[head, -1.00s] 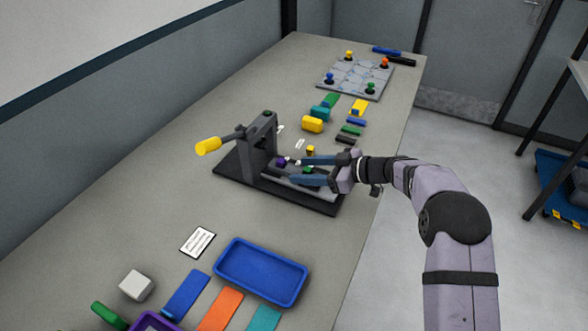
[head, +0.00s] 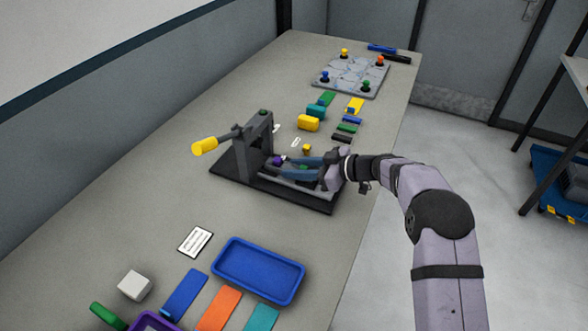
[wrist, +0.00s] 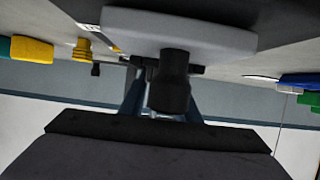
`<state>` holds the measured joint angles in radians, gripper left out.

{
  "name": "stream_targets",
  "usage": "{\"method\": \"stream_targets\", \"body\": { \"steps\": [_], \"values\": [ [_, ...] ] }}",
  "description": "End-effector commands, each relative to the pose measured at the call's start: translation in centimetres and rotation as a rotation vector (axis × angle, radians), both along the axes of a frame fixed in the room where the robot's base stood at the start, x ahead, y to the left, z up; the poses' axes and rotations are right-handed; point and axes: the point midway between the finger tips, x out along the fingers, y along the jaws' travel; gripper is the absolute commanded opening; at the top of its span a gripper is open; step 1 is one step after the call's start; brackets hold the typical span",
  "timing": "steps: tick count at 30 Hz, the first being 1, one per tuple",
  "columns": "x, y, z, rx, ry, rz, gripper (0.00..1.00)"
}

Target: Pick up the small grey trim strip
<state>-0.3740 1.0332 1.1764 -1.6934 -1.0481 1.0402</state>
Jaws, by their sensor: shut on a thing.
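My gripper (head: 290,168) reaches in from the right, low over the bed of a dark press fixture (head: 258,150). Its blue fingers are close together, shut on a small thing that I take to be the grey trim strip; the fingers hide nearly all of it. In the wrist view, the blue fingers (wrist: 135,98) reach away behind a black cylinder (wrist: 170,85) and below a rounded light grey plate (wrist: 180,30), which hide the fingertips. I cannot tell whether the strip touches the bed.
The fixture has a yellow-ended lever (head: 204,146) on its left and a purple knob (head: 279,160) near the fingertips. A blue tray (head: 259,270) stands in front, with bare table between.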

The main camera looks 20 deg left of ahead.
Motion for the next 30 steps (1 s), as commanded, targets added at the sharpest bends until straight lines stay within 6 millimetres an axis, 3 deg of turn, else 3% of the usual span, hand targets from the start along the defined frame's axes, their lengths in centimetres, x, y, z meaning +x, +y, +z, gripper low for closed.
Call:
{"method": "stream_targets", "body": {
  "steps": [11, 30],
  "values": [
    [0.1, 0.0, 2.6, 0.002, -0.005, 0.000, 0.06],
    [0.0, 0.0, 14.8, 0.002, -0.005, 0.000, 0.06]
  ]
}}
